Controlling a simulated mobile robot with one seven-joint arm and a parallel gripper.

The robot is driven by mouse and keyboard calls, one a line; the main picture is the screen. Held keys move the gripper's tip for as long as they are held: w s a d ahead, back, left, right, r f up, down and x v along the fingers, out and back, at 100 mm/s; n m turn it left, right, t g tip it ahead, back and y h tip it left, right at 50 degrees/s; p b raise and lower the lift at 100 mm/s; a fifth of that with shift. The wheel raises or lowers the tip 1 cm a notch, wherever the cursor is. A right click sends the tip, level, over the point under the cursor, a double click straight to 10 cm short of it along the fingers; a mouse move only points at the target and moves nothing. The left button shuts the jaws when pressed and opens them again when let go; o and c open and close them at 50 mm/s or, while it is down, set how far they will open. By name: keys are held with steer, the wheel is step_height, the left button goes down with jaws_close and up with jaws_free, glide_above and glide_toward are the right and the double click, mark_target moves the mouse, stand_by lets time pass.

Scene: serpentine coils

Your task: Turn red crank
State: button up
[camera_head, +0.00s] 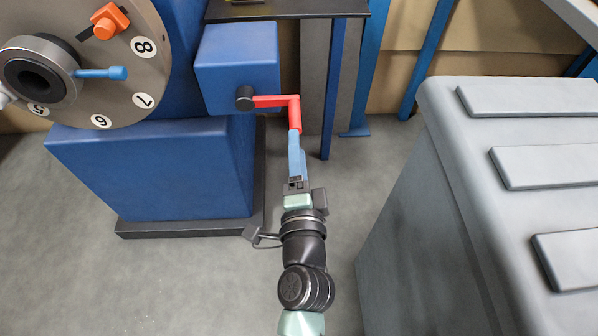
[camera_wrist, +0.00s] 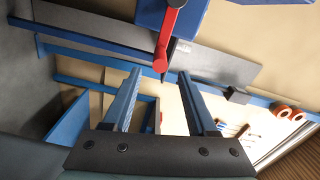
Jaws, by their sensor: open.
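The red crank (camera_head: 272,101) is mounted by a dark hub on the front of a blue box (camera_head: 237,62). Its arm points right and its handle bends down toward my gripper. The crank also shows at the top middle of the wrist view (camera_wrist: 168,40). My gripper (camera_head: 295,136) is open, with its blue fingers just at the handle's end. In the wrist view, the handle's tip lines up with the gap between the two fingertips (camera_wrist: 160,74). I cannot tell whether the fingers touch the handle.
A round numbered dial (camera_head: 120,75) with an orange pointer and a blue lever (camera_head: 103,73) is at the upper left, beside a blue base (camera_head: 155,170). A large grey ribbed casing (camera_head: 430,180) stands to the right of my arm. Bare floor (camera_head: 200,280) lies at the lower left.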

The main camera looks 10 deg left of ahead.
steer(key=v, duration=0.4)
steer(key=shift+s+b, duration=0.3)
